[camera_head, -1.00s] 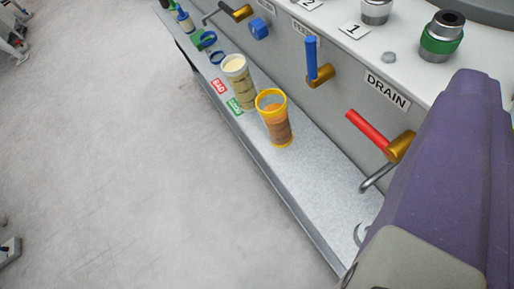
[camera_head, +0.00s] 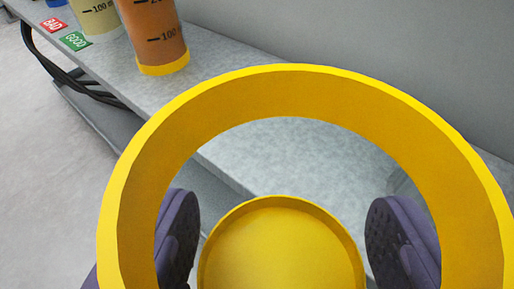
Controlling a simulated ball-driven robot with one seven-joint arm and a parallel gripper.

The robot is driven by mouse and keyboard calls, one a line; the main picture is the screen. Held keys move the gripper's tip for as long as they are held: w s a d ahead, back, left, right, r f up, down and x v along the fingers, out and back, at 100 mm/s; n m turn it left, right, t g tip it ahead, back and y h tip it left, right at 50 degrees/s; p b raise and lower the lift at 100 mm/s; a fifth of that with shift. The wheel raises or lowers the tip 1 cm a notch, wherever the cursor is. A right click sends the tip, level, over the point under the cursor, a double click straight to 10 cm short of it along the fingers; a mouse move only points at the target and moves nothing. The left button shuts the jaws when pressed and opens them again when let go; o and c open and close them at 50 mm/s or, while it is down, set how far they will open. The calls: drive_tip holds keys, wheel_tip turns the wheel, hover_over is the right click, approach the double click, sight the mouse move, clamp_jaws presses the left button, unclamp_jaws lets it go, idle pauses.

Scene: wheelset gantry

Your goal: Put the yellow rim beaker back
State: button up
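The yellow rim beaker (camera_head: 305,92) is very close to the camera, and I look down into it from above. Its wide yellow rim fills the lower right and is cut off at the bottom. Its yellow base (camera_head: 281,248) shows through the opening; it looks empty, with clear walls. My gripper (camera_head: 285,240) has one dark purple finger on each side of the beaker, shut on it. Contact is partly hidden by the rim. The beaker appears in the air over the shelf's (camera_head: 285,155) front edge.
A beaker of orange-brown liquid with a yellow bottom (camera_head: 163,66) stands on the shelf at upper left. A pale-yellow-filled beaker (camera_head: 97,14) is beside it. A red BAD label (camera_head: 54,25) and green GOOD label (camera_head: 75,41) lie in front. The shelf right of them looks clear, below a grey wall.

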sight(244, 189)
drive_tip(key=w+b, duration=0.1)
drive_tip(key=w, duration=0.3)
drive_tip(key=w+a+f+b, duration=0.1)
drive_tip(key=w+b, duration=0.1)
drive_tip(key=w, duration=0.3)
drive_tip(key=w+b, duration=0.2)
drive_tip(key=w, duration=0.3)
drive_tip(key=shift+a+f, duration=0.25)
wheel_tip(244, 189, down, 4)
drive_tip(key=b, duration=0.2)
drive_tip(key=shift+w+r+b, duration=0.1)
drive_tip(key=shift+r+b, duration=0.1)
drive_tip(key=shift+b, duration=0.1)
drive_tip(key=shift+r, duration=0.15)
drive_tip(key=o, duration=1.1)
drive_tip(key=shift+c, duration=0.2)
drive_tip(key=p+v, duration=0.6)
drive_tip(key=v, duration=0.5)
drive_tip(key=shift+r, duration=0.2)
drive_tip(key=shift+s+r, duration=0.1)
drive_tip(key=shift+s, duration=0.35)
